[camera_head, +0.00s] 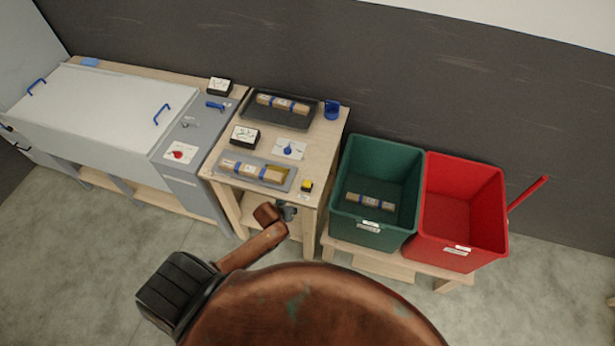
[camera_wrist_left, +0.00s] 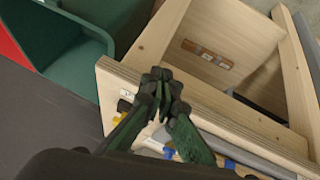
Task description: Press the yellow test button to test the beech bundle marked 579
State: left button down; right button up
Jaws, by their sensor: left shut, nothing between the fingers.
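The yellow test button (camera_head: 306,186) sits near the front right corner of the wooden table; a yellow spot (camera_wrist_left: 118,119) shows beside the fingers in the left wrist view. A wooden bundle with blue bands (camera_head: 252,171) lies on the grey tray (camera_head: 284,183) left of the button. A second bundle (camera_head: 283,104) lies in the black tray (camera_head: 261,119) behind. The marks are too small to read, so I cannot tell which is 579. My left gripper (camera_head: 290,212) is shut and empty in front of the table's front edge, apart from the button. My right gripper is out of view.
A dial meter (camera_head: 245,136), a blue knob on a white plate (camera_head: 288,149) and a blue cup (camera_head: 332,110) stand on the table. The green bin (camera_head: 346,224) at right holds a bundle (camera_head: 370,200); the red bin (camera_head: 463,205) looks empty. A grey cabinet (camera_head: 95,108) stands left.

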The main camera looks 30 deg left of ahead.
pick_arm(q)
jog(key=w+r+n+t+p, duration=0.1)
jog(key=w+r, duration=0.2)
jog(key=r, duration=0.2)
jog(key=w+r+p, duration=0.1)
jog(key=w+r, duration=0.2)
jog(key=r, duration=0.2)
notch_tip(320, 180, up, 6)
jog(key=n+t+p, duration=0.1)
jog(key=n, duration=0.2)
send_over(306, 184)
jog(key=shift+h, duration=0.3)
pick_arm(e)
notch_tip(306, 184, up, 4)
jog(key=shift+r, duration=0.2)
pick_arm(q)
jog(key=shift+f, duration=0.1)
notch_tip(306, 184, down, 8)
jog(key=b, duration=0.8)
jog(key=shift+f, duration=0.35)
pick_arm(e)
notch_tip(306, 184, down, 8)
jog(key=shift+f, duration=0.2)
pick_arm(q)
jog(key=shift+f, duration=0.15)
